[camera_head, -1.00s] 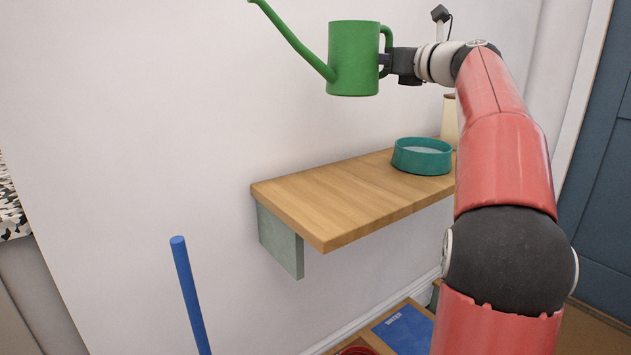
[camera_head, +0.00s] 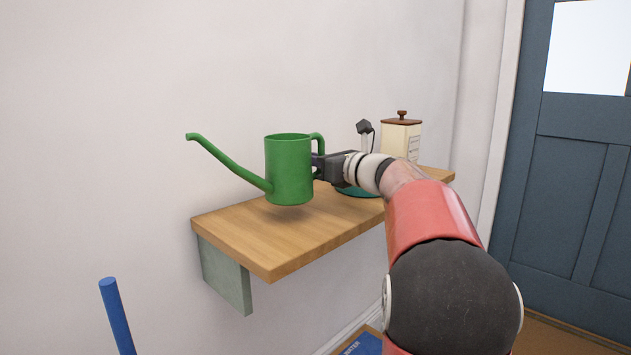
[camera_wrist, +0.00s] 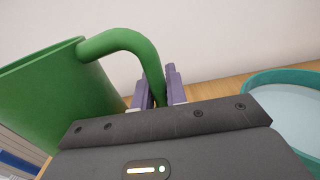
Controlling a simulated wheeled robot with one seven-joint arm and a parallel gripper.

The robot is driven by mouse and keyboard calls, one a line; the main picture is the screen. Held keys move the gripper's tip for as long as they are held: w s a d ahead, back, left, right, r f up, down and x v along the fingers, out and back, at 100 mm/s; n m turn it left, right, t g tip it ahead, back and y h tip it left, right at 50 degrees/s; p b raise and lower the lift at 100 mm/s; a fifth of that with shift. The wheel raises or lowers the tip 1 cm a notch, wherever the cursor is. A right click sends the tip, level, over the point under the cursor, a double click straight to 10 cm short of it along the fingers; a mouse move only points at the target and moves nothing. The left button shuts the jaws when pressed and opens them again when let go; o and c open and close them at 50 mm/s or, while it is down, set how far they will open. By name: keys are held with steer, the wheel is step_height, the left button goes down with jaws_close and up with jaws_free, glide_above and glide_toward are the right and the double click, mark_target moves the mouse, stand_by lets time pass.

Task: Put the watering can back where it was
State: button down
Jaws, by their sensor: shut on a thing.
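The green watering can (camera_head: 289,170) is upright just above the left part of the wooden wall shelf (camera_head: 235,225), with a soft shadow under it. Its long spout points left, toward the wall side. My gripper (camera_head: 318,167) is shut on the can's handle, on the can's right side. In the wrist view, the fingers of my gripper (camera_wrist: 160,90) pinch the lower part of the curved handle, and the body of the watering can (camera_wrist: 60,100) fills the left. Whether the can's base touches the shelf is hard to tell, but it looks slightly apart.
A teal bowl (camera_wrist: 262,84) stands on the shelf right of my gripper, mostly hidden by my arm in the head view. A cream canister (camera_head: 400,138) with a brown lid stands at the shelf's far end. A blue pole (camera_head: 116,315) rises at the lower left.

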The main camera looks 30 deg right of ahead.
steer(key=shift+f+b, duration=0.35)
steer(key=shift+f, duration=1.6)
steer(key=shift+f, duration=0.1)
steer(key=c, duration=1.4)
jaws_free()
steer(key=b+v, duration=0.1)
steer(key=v, duration=1.1)
